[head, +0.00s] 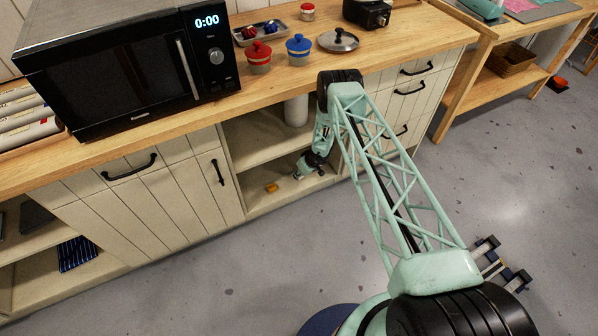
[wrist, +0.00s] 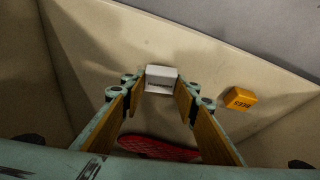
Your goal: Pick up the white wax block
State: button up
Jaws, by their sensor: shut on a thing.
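The white wax block (wrist: 160,73), with dark lettering on its side, sits between the fingertips of my gripper (wrist: 160,88) in the wrist view. The fingers are shut on it from both sides. In the head view my gripper (head: 303,170) is inside the open lower compartment of the counter, close over the shelf floor. I cannot make out the block clearly there. Whether it still touches the shelf is hard to tell.
A yellow-orange block (wrist: 239,98) lies just right of my gripper in the wrist view; it also shows on the shelf (head: 271,187) in the head view. A red, rounded thing (wrist: 158,148) shows between the fingers. A white cylinder (head: 296,110) stands on the upper shelf.

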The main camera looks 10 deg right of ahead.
jog(key=s+d+p, duration=0.3)
jog(key=s+p, duration=0.4)
jog(key=p, duration=0.2)
jog(key=s+d+p, duration=0.4)
jog(key=s+p, duration=0.3)
jog(key=p, duration=0.3)
dwell(1.0)
